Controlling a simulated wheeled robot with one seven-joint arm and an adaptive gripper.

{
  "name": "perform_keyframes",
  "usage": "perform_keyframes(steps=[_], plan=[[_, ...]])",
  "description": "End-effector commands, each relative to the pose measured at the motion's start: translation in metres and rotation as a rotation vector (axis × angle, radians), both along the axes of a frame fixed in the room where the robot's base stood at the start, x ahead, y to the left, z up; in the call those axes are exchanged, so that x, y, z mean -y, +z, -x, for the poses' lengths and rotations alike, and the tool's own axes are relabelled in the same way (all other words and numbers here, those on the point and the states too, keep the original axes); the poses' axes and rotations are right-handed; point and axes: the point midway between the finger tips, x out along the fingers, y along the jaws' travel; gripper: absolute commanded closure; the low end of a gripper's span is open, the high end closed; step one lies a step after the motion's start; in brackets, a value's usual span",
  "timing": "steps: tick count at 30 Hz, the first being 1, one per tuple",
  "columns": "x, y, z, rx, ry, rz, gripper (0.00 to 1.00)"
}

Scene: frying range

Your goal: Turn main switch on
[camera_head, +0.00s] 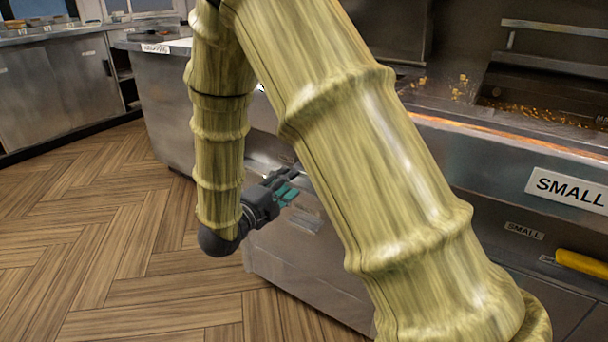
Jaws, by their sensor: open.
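My gripper (286,184) is dark grey with teal finger pads. It is open and empty, low in front of the steel front of the frying range (300,262). My yellow-green sleeved arm crosses the middle of the view and hides part of the range front. I cannot make out a main switch; it may be hidden behind my arm or too small to tell.
A yellow handle (582,264) sticks out at the right, near a small label (524,231) and a larger "SMALL" sign (568,190). A steel counter (60,85) stands at the back left. The wooden floor (100,235) at the left is clear.

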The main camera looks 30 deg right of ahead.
Motion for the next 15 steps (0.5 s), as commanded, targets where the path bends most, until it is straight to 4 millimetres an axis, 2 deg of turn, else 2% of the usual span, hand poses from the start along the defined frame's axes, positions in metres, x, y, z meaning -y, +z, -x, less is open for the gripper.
perform_keyframes(steps=[9, 15], plan=[[0.049, -0.003, -0.02, -0.001, -0.001, -0.002, 0.59], [0.07, -0.002, -0.029, -0.001, 0.0, -0.001, 0.59]])
